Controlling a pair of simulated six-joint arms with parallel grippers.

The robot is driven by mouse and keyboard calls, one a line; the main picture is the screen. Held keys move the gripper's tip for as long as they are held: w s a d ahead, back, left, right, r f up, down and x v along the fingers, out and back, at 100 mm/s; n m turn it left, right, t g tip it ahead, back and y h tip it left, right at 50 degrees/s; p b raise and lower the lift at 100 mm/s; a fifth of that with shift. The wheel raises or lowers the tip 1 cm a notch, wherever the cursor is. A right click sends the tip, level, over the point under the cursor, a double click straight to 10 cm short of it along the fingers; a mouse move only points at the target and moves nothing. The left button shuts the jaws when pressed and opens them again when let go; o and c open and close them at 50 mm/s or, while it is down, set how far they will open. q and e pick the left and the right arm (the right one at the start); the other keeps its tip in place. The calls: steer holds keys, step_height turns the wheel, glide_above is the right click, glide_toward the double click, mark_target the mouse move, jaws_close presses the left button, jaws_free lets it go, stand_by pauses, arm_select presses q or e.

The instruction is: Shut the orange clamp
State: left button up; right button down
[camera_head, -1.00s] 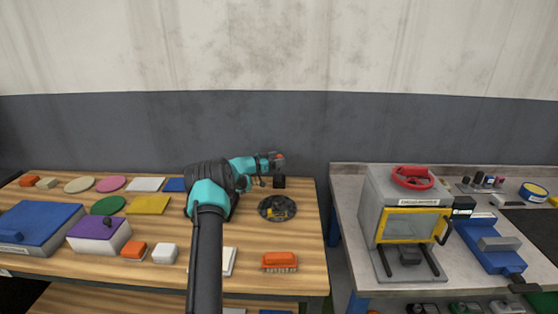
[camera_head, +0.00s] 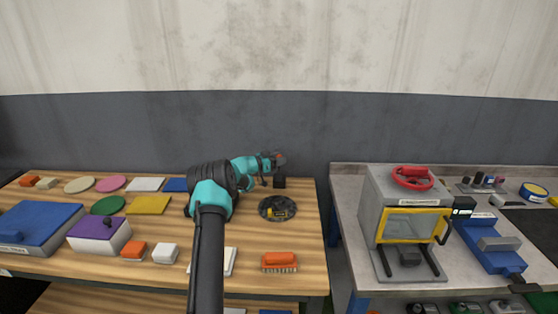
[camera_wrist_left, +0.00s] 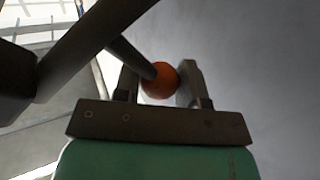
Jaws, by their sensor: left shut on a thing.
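My left gripper (camera_head: 277,160) is at the back right of the wooden table, raised above a small black block (camera_head: 279,183). In the left wrist view my left gripper (camera_wrist_left: 160,84) is shut on an orange ball knob (camera_wrist_left: 159,80). The knob sits at the end of a dark rod (camera_wrist_left: 132,57). In the head view a small orange-red spot shows at the fingertips. The rest of the clamp is too small or hidden to make out. My right gripper is not in view.
A dark round disc (camera_head: 278,209) with a yellow part on it lies in front of the gripper. An orange brush (camera_head: 280,262) lies near the front edge. A grey box with a yellow-framed door (camera_head: 412,225) stands on the right bench, across a gap.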

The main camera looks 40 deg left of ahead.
arm_select(q)
jaws_close()
steer(key=shift+s+d, duration=0.1)
steer(key=shift+s+d+f+m+t+h, duration=0.15)
steer(key=shift+s+d+m+t+h, duration=0.35)
steer(key=shift+m, duration=0.55)
steer(key=shift+s+d+f+m+t+h, duration=0.1)
steer(key=shift+s+d+m+t+h, duration=0.15)
steer(key=shift+s+d+m, duration=0.55)
steer(key=shift+s+d+f, duration=0.3)
steer(key=shift+s+f, duration=0.15)
steer(key=shift+f, duration=0.1)
steer(key=o, duration=1.1)
jaws_free()
steer(key=shift+m, duration=0.25)
steer(key=shift+r, duration=0.2)
